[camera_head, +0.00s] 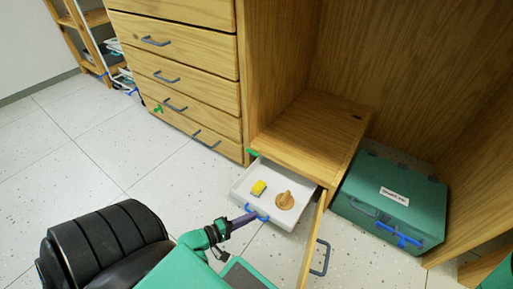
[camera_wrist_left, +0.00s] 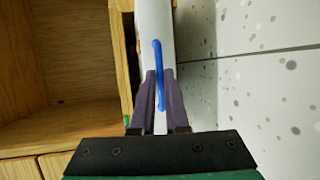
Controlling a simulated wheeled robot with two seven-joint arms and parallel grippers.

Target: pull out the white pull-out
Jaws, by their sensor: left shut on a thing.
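The white pull-out (camera_head: 243,190) is a shallow tray that sticks out from the low wooden cabinet. It holds a yellow block (camera_head: 258,187) and a round wooden piece (camera_head: 285,201). Its front carries a blue handle (camera_head: 262,217). My left gripper (camera_head: 250,217), with purple fingers, is at this handle and shut on it. In the left wrist view the fingers (camera_wrist_left: 160,95) lie on either side of the blue handle (camera_wrist_left: 158,60), against the white front (camera_wrist_left: 154,22). My right gripper is not in view.
An open wooden door (camera_head: 313,243) with a grey handle stands right of the tray. A green case (camera_head: 390,196) with a blue latch sits further right. A wooden drawer unit (camera_head: 180,70) stands behind. The speckled floor left of the tray (camera_head: 185,185) is clear.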

